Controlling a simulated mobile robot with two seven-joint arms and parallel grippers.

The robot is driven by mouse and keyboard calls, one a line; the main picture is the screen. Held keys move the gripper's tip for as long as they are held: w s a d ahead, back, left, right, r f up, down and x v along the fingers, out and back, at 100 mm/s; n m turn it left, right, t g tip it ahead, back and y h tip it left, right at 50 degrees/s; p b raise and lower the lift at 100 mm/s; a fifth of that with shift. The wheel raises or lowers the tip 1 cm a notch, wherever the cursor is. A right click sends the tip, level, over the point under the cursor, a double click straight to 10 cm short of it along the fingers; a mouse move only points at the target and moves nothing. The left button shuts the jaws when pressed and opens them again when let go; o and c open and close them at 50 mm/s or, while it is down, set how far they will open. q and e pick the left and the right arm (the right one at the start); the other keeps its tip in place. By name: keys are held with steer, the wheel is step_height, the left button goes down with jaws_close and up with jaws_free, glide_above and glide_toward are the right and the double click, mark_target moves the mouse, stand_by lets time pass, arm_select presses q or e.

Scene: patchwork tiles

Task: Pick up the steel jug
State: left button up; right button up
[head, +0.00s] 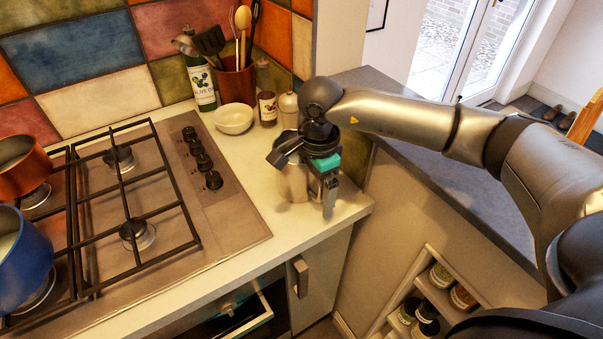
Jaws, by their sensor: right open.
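The steel jug (291,183) stands upright on the pale counter near its right end, to the right of the hob. My right gripper (329,200) hangs over the counter's right end, just right of the jug and partly in front of it. Its jaws are open with nothing seen in them. My gripper and wrist hide the jug's top and right side. I cannot tell whether a finger touches the jug. My left gripper is not in view.
A white bowl (234,119), an olive oil bottle (203,88), a small dark bottle (267,109) and a utensil pot (237,82) stand behind the jug. The hob (150,225) carries a copper pan (22,170) and a blue pot (24,258). Bare counter lies in front of the jug.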

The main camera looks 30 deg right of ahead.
steer(key=shift+s, duration=0.1)
jaws_close()
stand_by(0.7)
